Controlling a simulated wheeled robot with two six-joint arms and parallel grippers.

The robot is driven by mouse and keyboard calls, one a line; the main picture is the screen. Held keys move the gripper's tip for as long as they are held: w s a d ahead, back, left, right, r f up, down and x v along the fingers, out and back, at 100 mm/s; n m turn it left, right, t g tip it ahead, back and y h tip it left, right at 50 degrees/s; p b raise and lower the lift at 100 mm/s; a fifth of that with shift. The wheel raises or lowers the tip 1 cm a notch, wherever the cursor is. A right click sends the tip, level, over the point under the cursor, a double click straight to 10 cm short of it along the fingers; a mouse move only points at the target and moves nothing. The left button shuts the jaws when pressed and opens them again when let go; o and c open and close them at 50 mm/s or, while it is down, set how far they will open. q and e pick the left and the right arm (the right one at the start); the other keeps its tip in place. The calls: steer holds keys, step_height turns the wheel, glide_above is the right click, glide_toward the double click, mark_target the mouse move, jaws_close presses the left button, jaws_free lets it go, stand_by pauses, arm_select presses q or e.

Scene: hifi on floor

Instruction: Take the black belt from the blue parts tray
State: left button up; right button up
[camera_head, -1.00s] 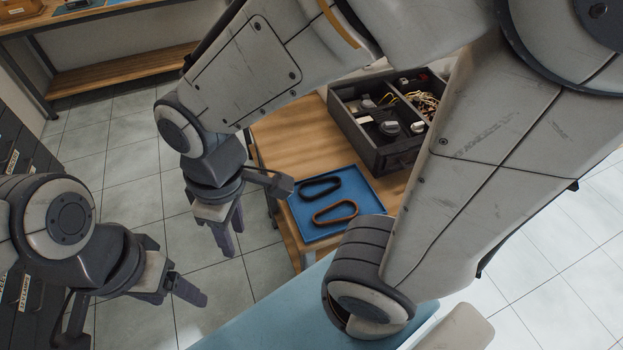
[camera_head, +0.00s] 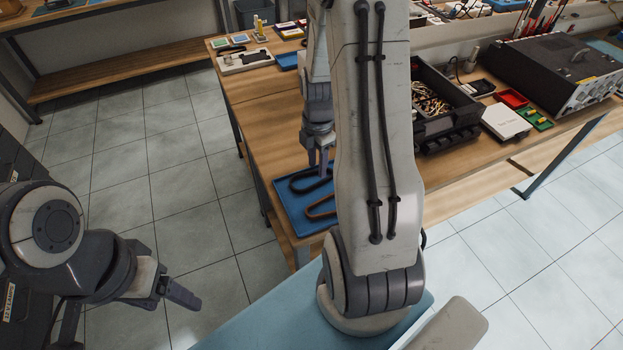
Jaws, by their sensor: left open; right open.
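The blue parts tray (camera_head: 284,212) lies on the wooden bench near its front left corner. The black belt (camera_head: 298,187), a flat dark loop, lies in its far part, and a brown belt (camera_head: 320,210) lies nearer. My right arm hides the right side of the tray and part of both belts. My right gripper (camera_head: 318,167) is open, pointing down over the black belt. Whether its fingers touch the belt I cannot tell. My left gripper (camera_head: 128,310) is open and empty at the lower left, over the floor, well away from the tray.
A dark divided box (camera_head: 440,130) with wires stands right of my arm. Further right are a red tray (camera_head: 511,98), a white box (camera_head: 506,122) and a large dark instrument (camera_head: 555,70). The bench left of the blue tray is bare.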

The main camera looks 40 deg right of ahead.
mark_target(316, 184)
steer(key=shift+a+f+p, duration=0.1)
steer(key=shift+f+p, duration=0.25)
steer(key=shift+f, duration=3)
jaws_close()
